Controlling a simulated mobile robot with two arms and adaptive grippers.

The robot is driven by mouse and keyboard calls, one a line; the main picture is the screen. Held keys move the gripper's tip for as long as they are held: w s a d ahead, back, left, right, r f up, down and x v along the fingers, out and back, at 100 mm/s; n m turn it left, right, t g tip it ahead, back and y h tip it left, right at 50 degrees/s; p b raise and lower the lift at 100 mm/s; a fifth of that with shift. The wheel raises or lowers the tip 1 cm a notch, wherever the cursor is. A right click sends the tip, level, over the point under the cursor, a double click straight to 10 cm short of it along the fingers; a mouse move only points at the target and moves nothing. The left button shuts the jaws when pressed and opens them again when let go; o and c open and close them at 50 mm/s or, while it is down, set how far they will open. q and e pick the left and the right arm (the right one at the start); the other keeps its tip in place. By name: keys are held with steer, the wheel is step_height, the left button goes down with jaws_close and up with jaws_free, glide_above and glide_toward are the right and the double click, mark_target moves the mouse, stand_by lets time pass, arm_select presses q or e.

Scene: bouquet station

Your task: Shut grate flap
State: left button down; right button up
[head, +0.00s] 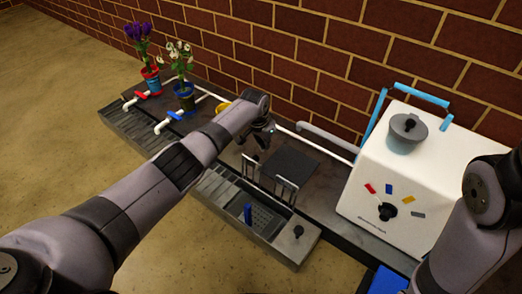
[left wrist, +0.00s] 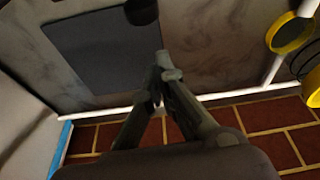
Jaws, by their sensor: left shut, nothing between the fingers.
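A perforated grate (head: 262,217) lies in the sink-like basin at the front of the dark bench, with an upright blue tab (head: 247,213) at its left. I cannot tell for sure whether this is the flap or how far it stands open. My left gripper (head: 264,139) is behind the basin, above the back of the bench, apart from the grate. In the left wrist view my left gripper (left wrist: 162,74) is shut and empty, near a dark square plate (left wrist: 103,45). The grate is not seen there. My right arm shows at the right edge, its gripper out of view.
Wire racks (head: 285,190) stand between the basin and the dark plate. A white box (head: 372,190) with a grey pot (head: 407,132) stands at right. Red (head: 151,80) and blue (head: 184,97) flower vases are at left. A brick wall (head: 300,60) closes the back.

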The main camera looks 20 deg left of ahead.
arm_select(q)
steer(key=s, duration=0.2)
steer(key=shift+s+a+r, duration=0.1)
steer(key=shift+s+a, duration=0.25)
steer(key=shift+s, duration=0.05)
stand_by(0.4)
